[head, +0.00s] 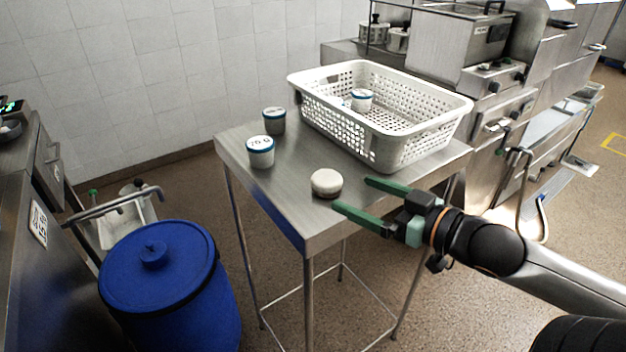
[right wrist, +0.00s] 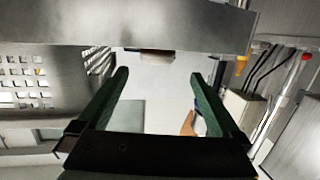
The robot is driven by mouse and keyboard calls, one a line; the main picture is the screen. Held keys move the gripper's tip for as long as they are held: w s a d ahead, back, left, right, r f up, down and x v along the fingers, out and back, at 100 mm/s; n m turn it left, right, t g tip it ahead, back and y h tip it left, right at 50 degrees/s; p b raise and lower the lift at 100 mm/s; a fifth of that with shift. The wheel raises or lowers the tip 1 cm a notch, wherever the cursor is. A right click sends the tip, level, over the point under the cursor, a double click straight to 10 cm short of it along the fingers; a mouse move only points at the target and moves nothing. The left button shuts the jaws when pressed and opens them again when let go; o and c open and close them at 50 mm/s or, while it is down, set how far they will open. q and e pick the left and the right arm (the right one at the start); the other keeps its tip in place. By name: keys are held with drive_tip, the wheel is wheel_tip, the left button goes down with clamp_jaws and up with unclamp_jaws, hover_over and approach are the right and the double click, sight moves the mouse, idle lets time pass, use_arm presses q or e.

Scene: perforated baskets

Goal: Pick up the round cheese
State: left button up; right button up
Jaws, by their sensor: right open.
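The round cheese (head: 326,183) is a pale, low, rounded disc lying on the steel table (head: 215,150) near its front edge, in the head view. My right gripper (head: 352,193) comes in from the right with its green fingers spread, their tips just to the right of the cheese. Nothing shows between the fingers there. In the right wrist view the open fingers (right wrist: 158,76) point toward a grey steel band, and I cannot make out the cheese. My left gripper is not in view.
A white perforated basket (head: 345,118) stands behind the cheese, with a blue-lidded tub (head: 361,102) inside. Two more tubs, a near one (head: 261,155) and a far one (head: 273,123), stand left of it. A blue barrel (head: 175,285) is on the floor at left.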

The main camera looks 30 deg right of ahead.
sight(337, 185)
drive_tip(key=shift+b+x, duration=0.45)
drive_tip(key=shift+x, duration=0.4)
drive_tip(key=shift+b+x, duration=0.35)
drive_tip(key=shift+x, duration=0.75)
drive_tip(key=shift+w+a+f, duration=0.1)
drive_tip(key=shift+w, duration=0.55)
drive_tip(key=shift+w+a+f, duration=0.1)
drive_tip(key=shift+w+a, duration=0.1)
drive_tip(key=shift+w, duration=0.4)
drive_tip(key=shift+d+b+x, duration=0.2)
drive_tip(key=shift+b+x, duration=0.1)
drive_tip(key=shift+x, duration=2.45)
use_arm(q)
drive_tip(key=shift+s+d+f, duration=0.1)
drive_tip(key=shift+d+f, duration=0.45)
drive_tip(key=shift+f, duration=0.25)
use_arm(e)
drive_tip(key=c, duration=1.4)
